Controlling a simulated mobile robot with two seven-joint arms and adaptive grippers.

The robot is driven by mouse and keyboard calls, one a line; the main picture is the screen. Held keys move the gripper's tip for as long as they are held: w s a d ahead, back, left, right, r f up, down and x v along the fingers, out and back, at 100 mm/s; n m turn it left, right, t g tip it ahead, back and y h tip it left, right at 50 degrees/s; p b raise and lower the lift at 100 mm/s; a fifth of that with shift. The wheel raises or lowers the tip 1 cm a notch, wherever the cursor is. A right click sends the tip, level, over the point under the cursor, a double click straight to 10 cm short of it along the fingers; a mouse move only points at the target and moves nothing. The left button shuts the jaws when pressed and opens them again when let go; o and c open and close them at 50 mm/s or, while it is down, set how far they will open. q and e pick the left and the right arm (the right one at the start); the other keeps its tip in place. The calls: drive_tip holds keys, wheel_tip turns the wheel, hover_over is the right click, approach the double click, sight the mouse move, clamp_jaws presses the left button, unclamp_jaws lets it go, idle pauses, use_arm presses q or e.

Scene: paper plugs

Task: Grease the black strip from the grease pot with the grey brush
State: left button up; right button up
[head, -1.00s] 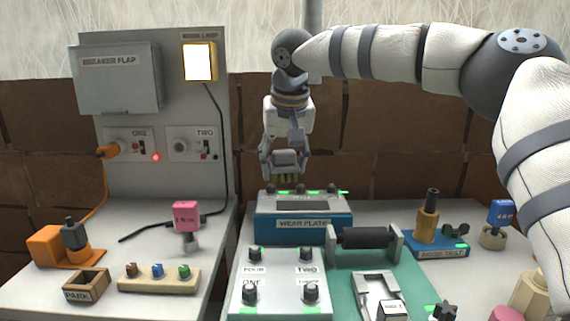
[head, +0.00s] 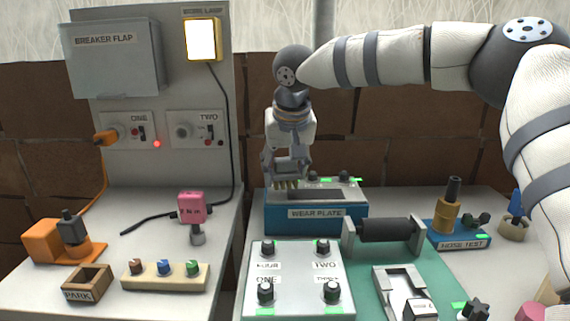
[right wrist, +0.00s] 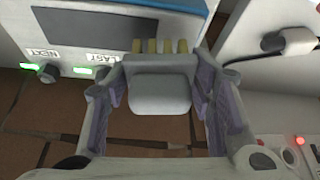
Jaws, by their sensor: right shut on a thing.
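My right gripper (head: 286,168) is shut on the grey brush, a grey block (right wrist: 160,92) with several yellow bristle tufts (right wrist: 160,46). The bristles (head: 286,184) point down at the left end of the blue box marked WEAR PLATE (head: 315,225). The black strip (head: 315,194) lies on that box's top; it also shows in the right wrist view (right wrist: 95,22). The bristles are close to the strip's end; I cannot tell whether they touch it. I cannot tell for sure which thing is the grease pot; a round beige pot-like thing (head: 513,229) stands at the right. My left gripper is out of view.
A black roller (head: 385,229) on a stand and a panel of several knobs (head: 298,280) stand before the box. The HOSE TEST block (head: 458,240) is to the right. A breaker panel (head: 190,80) rises at left. Knobs marked NEXT (right wrist: 47,72) and LAST line the box's rear.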

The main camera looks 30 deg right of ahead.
drive_tip(key=shift+f, duration=1)
idle(0.6)
drive_tip(key=shift+d, duration=0.1)
